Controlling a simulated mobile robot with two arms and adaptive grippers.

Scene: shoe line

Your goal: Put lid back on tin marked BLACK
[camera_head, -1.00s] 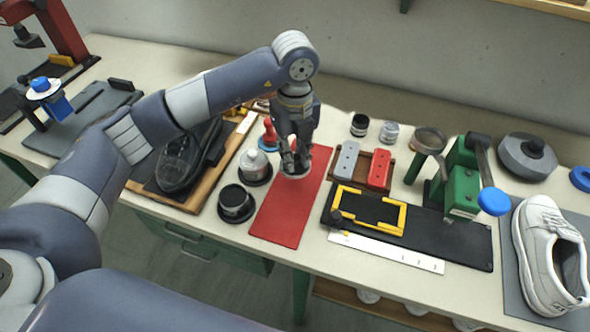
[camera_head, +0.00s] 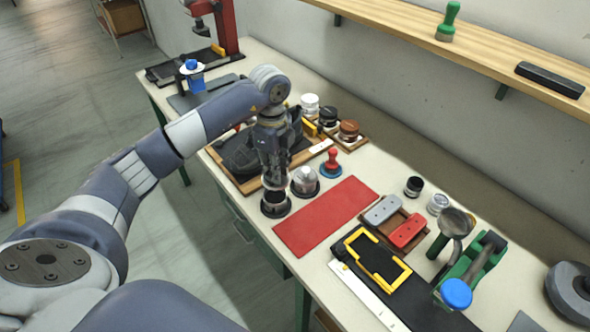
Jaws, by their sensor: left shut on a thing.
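My left gripper (camera_head: 274,178) is shut on a lid, a small pale disc (camera_head: 275,188) mostly hidden by the fingers. It is right above a dark round tin (camera_head: 276,205) that stands on a black round base. I cannot tell whether the lid touches the tin, and no BLACK marking is readable. A silver-topped round item (camera_head: 304,180) stands on its own black base just to the right. My right gripper is not in view.
The red mat (camera_head: 325,217) is bare. A red-handled stamp (camera_head: 332,163) stands behind the tin. A wooden tray with a dark shoe part (camera_head: 240,155) lies to the left. A yellow-framed black fixture (camera_head: 375,262) lies to the right.

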